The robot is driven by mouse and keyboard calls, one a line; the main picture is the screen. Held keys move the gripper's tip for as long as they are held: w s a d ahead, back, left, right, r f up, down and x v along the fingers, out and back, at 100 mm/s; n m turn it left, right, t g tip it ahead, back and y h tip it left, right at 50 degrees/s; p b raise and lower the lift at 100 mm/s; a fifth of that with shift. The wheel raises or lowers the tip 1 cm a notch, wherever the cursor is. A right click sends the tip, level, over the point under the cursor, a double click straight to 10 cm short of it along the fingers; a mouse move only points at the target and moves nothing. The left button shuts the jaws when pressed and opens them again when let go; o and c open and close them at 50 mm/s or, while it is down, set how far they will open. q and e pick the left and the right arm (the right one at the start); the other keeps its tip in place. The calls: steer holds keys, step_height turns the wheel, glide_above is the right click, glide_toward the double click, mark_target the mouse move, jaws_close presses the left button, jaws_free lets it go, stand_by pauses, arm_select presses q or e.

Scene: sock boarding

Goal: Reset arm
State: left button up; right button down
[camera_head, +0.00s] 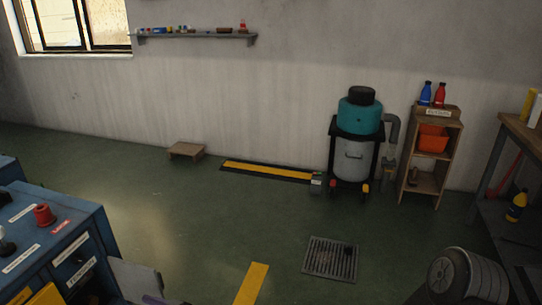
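Neither of my grippers shows in the head view, and I see no sock or boarding form that I can make out clearly. A pale grey flat panel (137,278) stands at the bottom left beside the blue machine (45,245). A small purple bit shows at its lower edge, too cut off to name. The blue machine has a red knob (44,215), a dark knob and several white labels.
Green floor is clear in the middle, with a drain grate (331,259) and yellow strip (251,284). A teal-topped vacuum (359,115), wooden shelf unit (431,160) and low step (186,150) stand by the wall. A ribbed grey drum (467,276) and workbench (524,133) are at right.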

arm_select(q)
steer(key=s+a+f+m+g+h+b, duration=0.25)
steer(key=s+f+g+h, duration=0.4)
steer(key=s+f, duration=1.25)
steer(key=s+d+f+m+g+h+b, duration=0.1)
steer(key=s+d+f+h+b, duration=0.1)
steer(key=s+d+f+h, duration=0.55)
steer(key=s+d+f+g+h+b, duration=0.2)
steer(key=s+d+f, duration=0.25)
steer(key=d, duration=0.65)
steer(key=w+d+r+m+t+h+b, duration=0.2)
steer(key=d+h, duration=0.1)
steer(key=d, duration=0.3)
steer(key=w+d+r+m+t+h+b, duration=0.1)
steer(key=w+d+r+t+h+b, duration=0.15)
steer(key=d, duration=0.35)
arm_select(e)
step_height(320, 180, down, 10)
arm_select(q)
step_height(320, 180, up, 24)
steer(key=p, duration=2.4)
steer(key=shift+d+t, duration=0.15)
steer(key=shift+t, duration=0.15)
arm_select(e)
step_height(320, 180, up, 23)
